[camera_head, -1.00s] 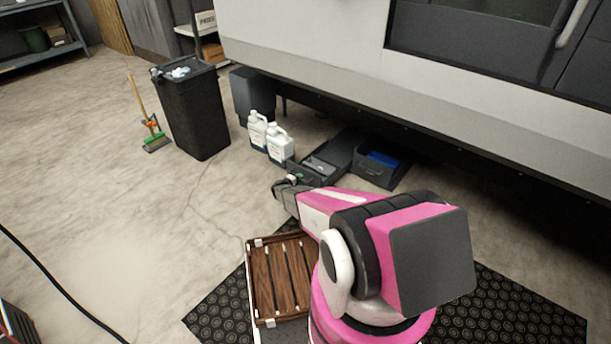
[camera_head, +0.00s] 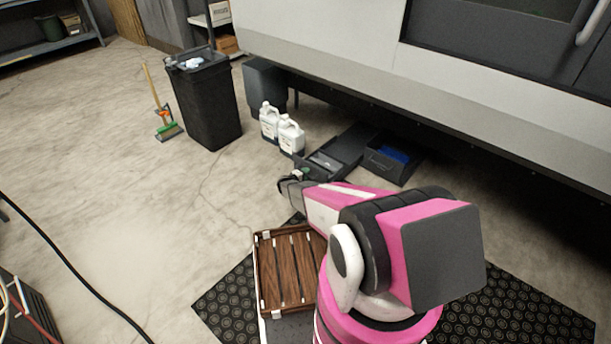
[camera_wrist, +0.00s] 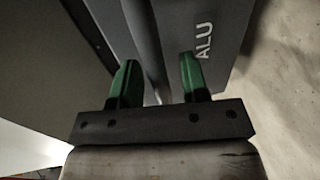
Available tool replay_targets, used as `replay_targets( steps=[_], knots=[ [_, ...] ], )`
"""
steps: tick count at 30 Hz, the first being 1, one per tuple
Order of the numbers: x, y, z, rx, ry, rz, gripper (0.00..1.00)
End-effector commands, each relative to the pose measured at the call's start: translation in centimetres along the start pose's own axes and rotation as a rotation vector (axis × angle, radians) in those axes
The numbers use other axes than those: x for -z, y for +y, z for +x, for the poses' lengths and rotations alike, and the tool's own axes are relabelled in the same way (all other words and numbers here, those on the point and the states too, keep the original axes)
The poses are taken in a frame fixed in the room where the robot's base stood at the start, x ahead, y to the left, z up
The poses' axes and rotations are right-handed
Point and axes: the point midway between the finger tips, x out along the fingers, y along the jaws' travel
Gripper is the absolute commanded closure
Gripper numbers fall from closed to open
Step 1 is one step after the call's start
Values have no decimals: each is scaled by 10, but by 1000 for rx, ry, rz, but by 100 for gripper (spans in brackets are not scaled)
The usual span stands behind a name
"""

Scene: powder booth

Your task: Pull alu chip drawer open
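The alu chip drawer (camera_head: 323,161) is a dark open-topped box standing out from under the machine, with grey contents. In the wrist view its grey front (camera_wrist: 215,22) carries the white letters ALU. A dark bar-shaped handle (camera_wrist: 150,45) runs along it. My gripper (camera_wrist: 158,75) has two green fingers, spread apart with the handle between them. A gap shows between the handle and the right finger; contact on the left side is unclear. In the head view my gripper (camera_head: 290,184) is at the drawer's near end, partly hidden by my arm.
A second dark drawer (camera_head: 385,172) with blue contents stands to the right. White jugs (camera_head: 290,136) stand just left of the alu drawer. A black bin (camera_head: 208,108) and broom (camera_head: 165,125) are further left. A wooden crate (camera_head: 262,285) stands by my arm. Open floor lies left.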

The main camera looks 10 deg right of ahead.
Motion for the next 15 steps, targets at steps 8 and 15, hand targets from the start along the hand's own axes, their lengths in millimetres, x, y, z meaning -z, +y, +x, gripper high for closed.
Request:
replay_targets(
  steps=[8, 15],
  knots=[
    [-1, 1, -11, 0, 1, 0, 59],
    [-1, 1, -53, 0, 2, -1, 59]
  ],
)
